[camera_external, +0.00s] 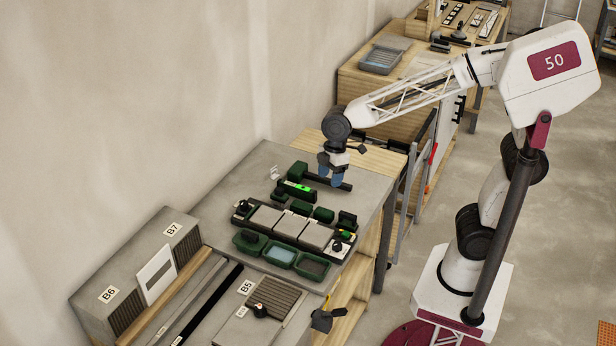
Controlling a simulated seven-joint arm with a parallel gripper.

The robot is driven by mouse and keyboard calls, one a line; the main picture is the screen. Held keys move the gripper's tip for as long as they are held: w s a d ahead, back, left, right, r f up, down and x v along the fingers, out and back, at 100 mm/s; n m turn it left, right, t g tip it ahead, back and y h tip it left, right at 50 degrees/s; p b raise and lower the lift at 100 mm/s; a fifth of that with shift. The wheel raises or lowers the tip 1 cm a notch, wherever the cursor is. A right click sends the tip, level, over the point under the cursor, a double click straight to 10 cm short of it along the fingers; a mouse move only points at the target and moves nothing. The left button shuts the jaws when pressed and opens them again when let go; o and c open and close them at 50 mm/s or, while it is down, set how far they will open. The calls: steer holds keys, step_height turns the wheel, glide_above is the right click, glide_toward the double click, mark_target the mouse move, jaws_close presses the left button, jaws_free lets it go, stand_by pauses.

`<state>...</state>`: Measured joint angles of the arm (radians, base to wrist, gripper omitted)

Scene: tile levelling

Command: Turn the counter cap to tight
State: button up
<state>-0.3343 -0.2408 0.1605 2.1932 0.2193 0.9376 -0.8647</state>
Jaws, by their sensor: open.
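My gripper (331,176), with blue fingers, is open and points down over the back right of the grey worktop (375,190). It is above or beside a dark bar (340,186); contact cannot be told. In front of it a dark fixture holds grey tiles (290,227) in a row. A small black knob-like part (243,208) is at the fixture's left end, and a black and white one (338,246) is at its right end. I cannot tell which part is the counter cap, or whether it is tight.
A green device with a bright green patch (298,187) lies left of my gripper. Dark green trays (281,254) line the fixture's front, and green blocks (323,214) stand behind the tiles. Grey boxes (150,265) stand at the left by the wall. The worktop's back right is mostly clear.

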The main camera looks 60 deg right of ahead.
steer(key=w+a+f+n+g, duration=0.1)
steer(key=w+a+f+n, duration=0.25)
steer(key=a, duration=0.55)
steer(key=w+a+f+n+g, duration=0.15)
steer(key=a+n, duration=0.25)
steer(key=a, duration=0.6)
steer(key=n+g, duration=0.1)
steer(key=n, duration=0.6)
glide_above(259, 305)
steer(key=w+d, duration=0.2)
step_height(259, 305, down, 10)
steer(key=shift+y, duration=0.4)
steer(key=shift+s+f, duration=0.1)
steer(key=shift+f, duration=0.05)
steer(key=shift+x, duration=3.75)
steer(key=c, duration=0.9)
